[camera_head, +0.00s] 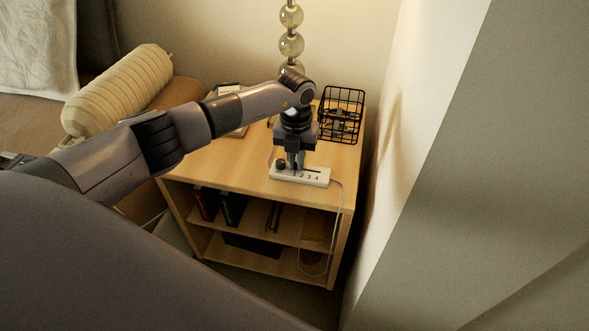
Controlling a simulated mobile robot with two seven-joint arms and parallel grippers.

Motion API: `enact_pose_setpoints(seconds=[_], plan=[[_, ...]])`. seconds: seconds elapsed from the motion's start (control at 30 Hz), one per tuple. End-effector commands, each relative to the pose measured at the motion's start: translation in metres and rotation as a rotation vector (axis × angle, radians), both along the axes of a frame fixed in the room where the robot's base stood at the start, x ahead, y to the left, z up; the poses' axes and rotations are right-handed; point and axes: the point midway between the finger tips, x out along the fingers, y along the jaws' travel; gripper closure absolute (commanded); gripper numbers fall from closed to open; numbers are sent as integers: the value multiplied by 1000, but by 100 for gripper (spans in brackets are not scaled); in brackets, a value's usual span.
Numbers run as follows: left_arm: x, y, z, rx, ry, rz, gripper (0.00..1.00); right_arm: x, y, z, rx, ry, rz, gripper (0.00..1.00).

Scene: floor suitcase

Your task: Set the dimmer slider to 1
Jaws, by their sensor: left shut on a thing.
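The dimmer (316,179) is a white bar with a dark slot and printed numbers, of which 2, 3 and 4 can be read. It lies near the front edge of the wooden nightstand top, and a pale cable leaves its right end. A round dark knob shows at its left end. My left gripper (294,165) points straight down at the left part of the dimmer. Its fingers are shut on the slider, which they mostly hide, left of the number 2. My right gripper is out of view.
The nightstand (338,165) has open shelves with books (232,207) below. A black wire basket (341,115) stands at the back right, by the wall. A lamp with glass balls (291,44) rises behind my arm. A bed with a ribbed bolster (118,88) is at left.

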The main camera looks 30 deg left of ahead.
Motion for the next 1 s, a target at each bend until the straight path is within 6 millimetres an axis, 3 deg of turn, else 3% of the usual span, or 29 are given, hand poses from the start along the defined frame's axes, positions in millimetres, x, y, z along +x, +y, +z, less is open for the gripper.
enact_pose_setpoints(seconds=[0.3,0.4,1.0], plan=[[0,7,1,12,6,7,100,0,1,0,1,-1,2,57],[0,8,1,13,6,8,62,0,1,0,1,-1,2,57],[-6,7,3,17,10,9,62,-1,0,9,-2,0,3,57]])
